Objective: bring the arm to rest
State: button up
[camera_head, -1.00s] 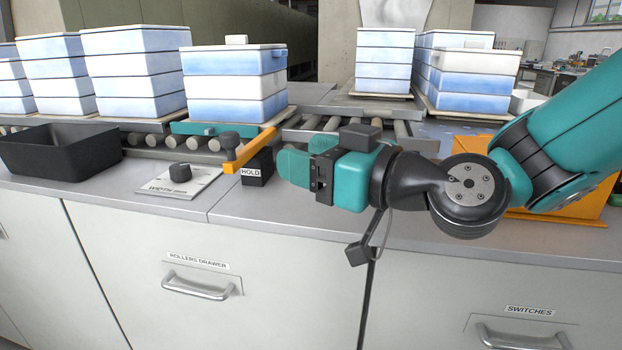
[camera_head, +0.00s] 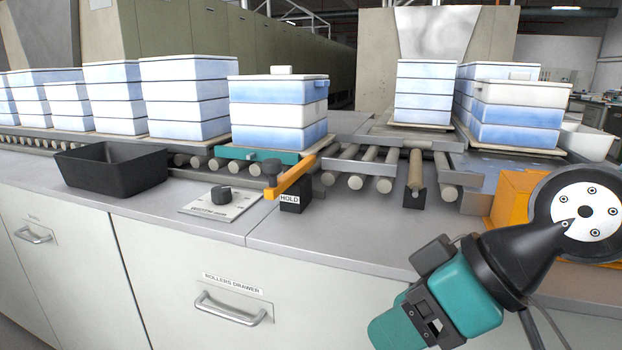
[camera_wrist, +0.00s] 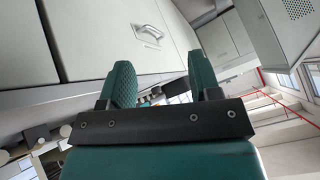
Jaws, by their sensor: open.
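My gripper (camera_head: 392,332) is at the lower right of the head view, in front of the drawer fronts and below the counter's front edge. It points down and to the left. In the wrist view its two green padded fingers (camera_wrist: 166,84) stand apart with nothing held between them. The rest of my arm comes in from the right edge of the head view, in front of an orange box.
The grey counter (camera_head: 225,229) bears a black bin (camera_head: 110,172), a dial plate (camera_head: 219,203) and an orange lever (camera_head: 290,179) by a HOLD block (camera_head: 292,201). Stacked blue-white boxes (camera_head: 278,113) stand on rollers behind. A drawer handle (camera_head: 230,312) sticks out below.

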jog(key=s+d+f+m+g+h, duration=0.2)
jog(key=s+d+g+h, duration=0.15)
jog(key=s+d, duration=0.2)
notch_tip(320, 180, up, 21)
jog(key=p, duration=2)
jog(key=shift+w+t+p, duration=0.2)
jog(key=shift+t+p, duration=0.15)
jog(key=shift+t, duration=0.1)
